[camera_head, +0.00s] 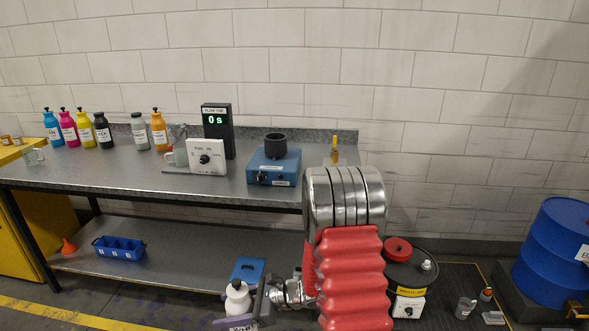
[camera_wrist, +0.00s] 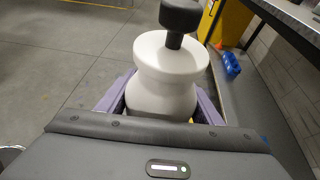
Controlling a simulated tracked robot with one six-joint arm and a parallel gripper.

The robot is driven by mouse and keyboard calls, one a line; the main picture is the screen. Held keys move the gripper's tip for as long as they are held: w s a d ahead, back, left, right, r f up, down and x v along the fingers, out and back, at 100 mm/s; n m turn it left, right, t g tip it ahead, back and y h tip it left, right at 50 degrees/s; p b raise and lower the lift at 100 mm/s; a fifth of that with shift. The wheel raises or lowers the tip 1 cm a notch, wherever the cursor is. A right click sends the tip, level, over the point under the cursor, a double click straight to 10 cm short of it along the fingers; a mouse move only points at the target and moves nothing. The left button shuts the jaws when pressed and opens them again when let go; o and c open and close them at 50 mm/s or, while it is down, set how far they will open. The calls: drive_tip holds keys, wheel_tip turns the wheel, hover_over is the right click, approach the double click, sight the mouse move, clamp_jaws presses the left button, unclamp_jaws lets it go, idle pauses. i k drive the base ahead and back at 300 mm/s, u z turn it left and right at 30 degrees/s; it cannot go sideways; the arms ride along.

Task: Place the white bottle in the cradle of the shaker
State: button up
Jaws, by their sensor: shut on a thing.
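The white bottle (camera_head: 237,300) with its dark cap is held upright in my gripper (camera_head: 240,317), low in front of the bench. In the wrist view the bottle (camera_wrist: 165,80) stands between the purple fingers of my gripper (camera_wrist: 160,100), which are shut on its body. The blue shaker (camera_head: 273,170) stands on the bench top, above and to the right of the bottle in the picture. Its dark round cradle (camera_head: 275,146) is on top and looks empty, though its inside is hidden. The bottle is well apart from the shaker. The bottle's lower part is hidden in the wrist view.
Several colored ink bottles (camera_head: 85,129) stand at the bench's back left. A white control box (camera_head: 207,157) and black timer showing 0 s (camera_head: 217,130) stand left of the shaker. The bench's front edge (camera_head: 150,189) lies between bottle and shaker. A blue bin (camera_head: 120,247) is on the lower shelf.

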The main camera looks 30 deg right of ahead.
sight(275, 152)
drive_tip(key=z, duration=0.2)
drive_tip(key=i, duration=1)
drive_tip(key=z, duration=0.05)
